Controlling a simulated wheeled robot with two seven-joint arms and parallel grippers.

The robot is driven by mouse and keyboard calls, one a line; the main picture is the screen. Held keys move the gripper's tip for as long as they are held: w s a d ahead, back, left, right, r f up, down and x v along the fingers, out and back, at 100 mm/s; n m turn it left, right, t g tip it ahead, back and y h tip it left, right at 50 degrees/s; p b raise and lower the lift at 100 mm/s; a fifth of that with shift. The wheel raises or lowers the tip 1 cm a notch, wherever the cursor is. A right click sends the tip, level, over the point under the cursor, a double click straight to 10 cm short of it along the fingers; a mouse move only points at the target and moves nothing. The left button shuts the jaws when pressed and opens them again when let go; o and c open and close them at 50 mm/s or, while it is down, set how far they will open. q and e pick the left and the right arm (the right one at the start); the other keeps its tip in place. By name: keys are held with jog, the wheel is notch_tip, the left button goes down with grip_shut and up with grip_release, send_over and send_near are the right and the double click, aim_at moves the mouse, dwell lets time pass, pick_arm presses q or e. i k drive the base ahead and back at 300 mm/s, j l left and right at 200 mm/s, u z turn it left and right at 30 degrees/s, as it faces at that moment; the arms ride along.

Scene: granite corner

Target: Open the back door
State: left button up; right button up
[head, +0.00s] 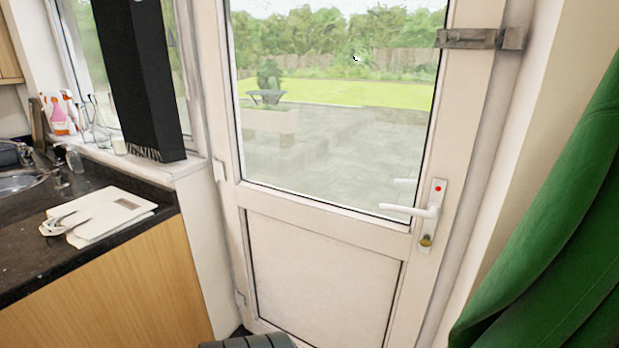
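The back door (321,222) is white, with a large glass pane above and a solid panel below. It looks shut in its frame. A white lever handle (408,210) sits on a plate at the door's right side, its lever pointing left and about level. A red dot is at the top of the plate, and a brass-coloured lock (426,240) is below the lever. A metal bolt (480,39) sits higher on the right edge, reaching towards the frame. Hinges show on the left edge.
A dark worktop (95,250) with a sink and a white flat item (108,212) stands at the left. A tall black object (138,85) stands on the windowsill. A green curtain (555,240) hangs at the right near the handle.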

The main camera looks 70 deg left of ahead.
aim_at(321, 273)
jog(key=k+j, duration=0.25)
jog(key=j+u, duration=0.1)
jog(key=u, duration=0.35)
jog(key=k+j+u, duration=0.1)
jog(key=u, duration=0.35)
jog(key=j+u, duration=0.2)
jog(key=u, duration=0.25)
jog(key=j+u, duration=0.1)
jog(key=u, duration=0.35)
